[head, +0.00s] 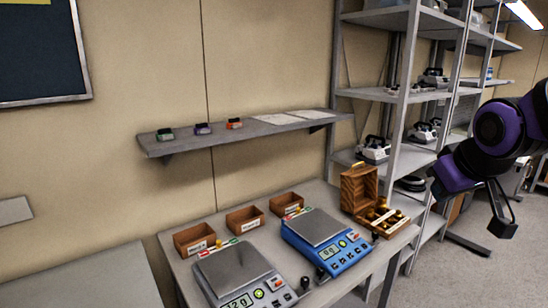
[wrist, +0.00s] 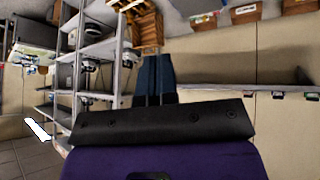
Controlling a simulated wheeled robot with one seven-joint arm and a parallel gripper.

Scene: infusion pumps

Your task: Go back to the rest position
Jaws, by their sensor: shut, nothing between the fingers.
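My arm, purple and black, reaches in from the right edge of the head view, in front of the metal rack. In the wrist view my gripper (wrist: 155,78) shows as two dark fingers side by side, closed with nothing between them. In the head view I cannot make out the fingertips clearly. The gripper is in the air, to the right of the table (head: 392,246) and apart from it.
The metal rack (head: 398,125) holding several white devices stands close behind my arm. The table carries a blue scale (head: 326,243), a grey scale (head: 238,272), three small brown bins and an open wooden case (head: 358,187). A wall shelf (head: 245,133) holds small coloured items.

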